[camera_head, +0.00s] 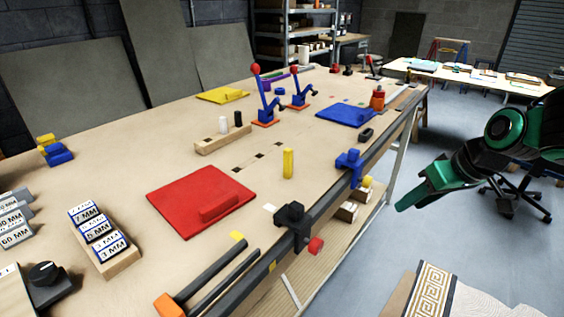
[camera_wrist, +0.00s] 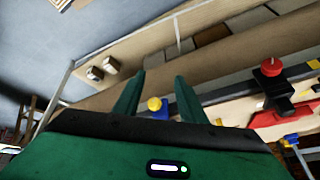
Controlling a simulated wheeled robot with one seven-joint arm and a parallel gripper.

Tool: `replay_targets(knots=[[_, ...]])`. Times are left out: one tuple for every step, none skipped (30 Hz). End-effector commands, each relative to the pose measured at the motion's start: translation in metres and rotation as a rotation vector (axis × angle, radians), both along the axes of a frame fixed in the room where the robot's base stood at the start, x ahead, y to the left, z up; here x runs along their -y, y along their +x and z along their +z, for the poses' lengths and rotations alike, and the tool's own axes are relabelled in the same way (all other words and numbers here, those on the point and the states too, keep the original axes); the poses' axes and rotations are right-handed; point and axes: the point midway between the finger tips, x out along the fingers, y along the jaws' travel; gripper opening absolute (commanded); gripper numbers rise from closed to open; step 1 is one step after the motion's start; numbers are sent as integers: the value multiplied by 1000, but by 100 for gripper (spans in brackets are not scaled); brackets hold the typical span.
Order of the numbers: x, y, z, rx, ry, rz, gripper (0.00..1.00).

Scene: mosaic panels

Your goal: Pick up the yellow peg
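The yellow peg (camera_head: 288,163) stands upright on the wooden workbench (camera_head: 130,180), right of the red panel (camera_head: 185,190) and left of the blue clamp (camera_head: 348,165). My gripper (camera_head: 410,200) is off to the right of the bench, beyond its front edge and apart from the peg. In the wrist view my gripper (camera_wrist: 157,85) has its two green fingers spread, with nothing held between them. A round yellow knob (camera_wrist: 154,103) shows beyond the fingers there. I cannot pick out the peg for sure in the wrist view.
A black clamp (camera_head: 291,215) with a red knob and the blue clamp sit along the bench's front edge. Two blue toggle levers with red knobs (camera_head: 256,70), a wooden block with two small pegs (camera_head: 222,139) and a blue panel (camera_head: 346,114) stand farther back. Bench around the peg is clear.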

Motion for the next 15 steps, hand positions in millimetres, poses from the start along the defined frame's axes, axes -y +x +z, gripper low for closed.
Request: replay_targets(knots=[[-36, 28, 7, 86, 29, 126, 38], [-57, 41, 13, 141, 48, 191, 38], [-84, 57, 22, 213, 74, 270, 38], [-103, 67, 29, 263, 94, 323, 38], [-121, 74, 36, 309, 113, 369, 38], [-143, 83, 45, 366, 139, 423, 38], [-157, 88, 52, 405, 157, 455, 38], [-169, 91, 57, 438, 174, 483, 38], [-184, 95, 64, 477, 193, 515, 38], [-192, 97, 68, 499, 206, 532, 38], [-199, 98, 72, 518, 217, 547, 38], [-206, 100, 75, 537, 227, 559, 38], [-212, 101, 77, 547, 233, 569, 38], [-216, 103, 78, 556, 238, 573, 38], [-221, 105, 76, 560, 241, 579, 38]])
